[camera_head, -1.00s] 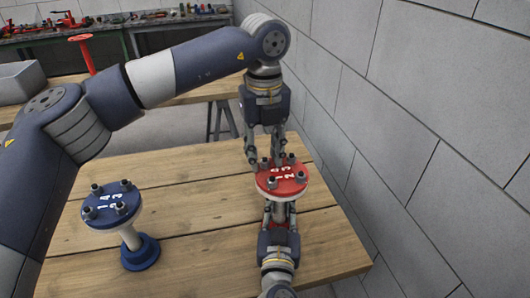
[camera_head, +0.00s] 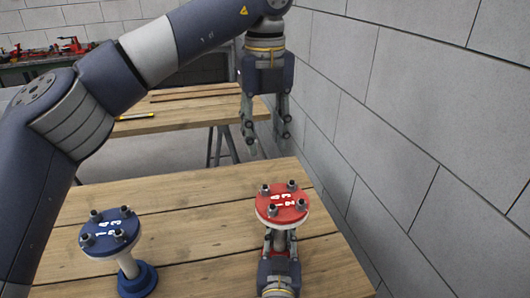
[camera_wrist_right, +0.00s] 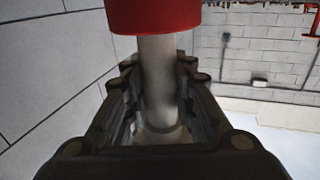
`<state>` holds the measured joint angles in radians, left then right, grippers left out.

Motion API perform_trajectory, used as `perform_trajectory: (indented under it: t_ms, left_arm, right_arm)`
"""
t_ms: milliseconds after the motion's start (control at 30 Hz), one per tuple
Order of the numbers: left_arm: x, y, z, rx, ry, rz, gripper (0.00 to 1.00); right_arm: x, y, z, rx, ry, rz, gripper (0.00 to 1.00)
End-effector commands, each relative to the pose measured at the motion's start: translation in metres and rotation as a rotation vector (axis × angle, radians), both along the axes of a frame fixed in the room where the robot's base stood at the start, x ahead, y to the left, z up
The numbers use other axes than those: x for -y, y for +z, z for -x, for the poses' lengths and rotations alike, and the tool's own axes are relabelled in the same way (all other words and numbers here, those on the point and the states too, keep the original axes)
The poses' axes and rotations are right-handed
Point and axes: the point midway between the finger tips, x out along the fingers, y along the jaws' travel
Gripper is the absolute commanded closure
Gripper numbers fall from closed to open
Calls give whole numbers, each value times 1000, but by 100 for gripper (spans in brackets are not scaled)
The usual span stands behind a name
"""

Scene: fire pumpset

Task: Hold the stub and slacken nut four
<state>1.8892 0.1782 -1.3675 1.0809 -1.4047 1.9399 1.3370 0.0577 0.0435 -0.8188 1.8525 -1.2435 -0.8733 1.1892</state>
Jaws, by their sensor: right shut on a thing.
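The red stub flange (camera_head: 282,203) stands upright at the right of the wooden table, with white digits and several bolts with nuts on its top. The digits are too small to match surely to nuts. My right gripper (camera_head: 279,243) is shut around the grey stub pipe below the flange. In the right wrist view the pipe (camera_wrist_right: 159,75) stands between the fingers, under the red flange (camera_wrist_right: 153,15). My left gripper (camera_head: 266,140) is open and empty, above and behind the red flange, apart from it.
A blue flanged stub (camera_head: 110,232) with numbered bolts stands at the table's left. The table (camera_head: 200,225) is clear between the stubs. A grey block wall (camera_head: 430,130) runs close along the right. A second wooden bench (camera_head: 180,110) stands behind.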

Motion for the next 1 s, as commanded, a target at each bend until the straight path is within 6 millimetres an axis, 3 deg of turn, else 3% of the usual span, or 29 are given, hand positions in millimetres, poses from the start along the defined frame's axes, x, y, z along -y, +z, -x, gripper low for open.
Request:
perform_trajectory:
  t_ms: [367,400,467,833,1000]
  left_arm:
    - [0,7,0,-1,0,0,64]
    - [0,7,0,-1,0,0,64]
    - [0,7,0,-1,0,1,64]
    - [0,7,0,-1,0,0,64]
    - [0,7,0,-1,0,0,64]
  right_arm:
    - [0,-1,0,-3,0,0,100]
    - [0,-1,0,-3,0,0,67]
    - [0,-1,0,-3,0,0,53]
    - [0,-1,2,-1,0,0,52]
    - [0,-2,20,-4,1,-1,52]
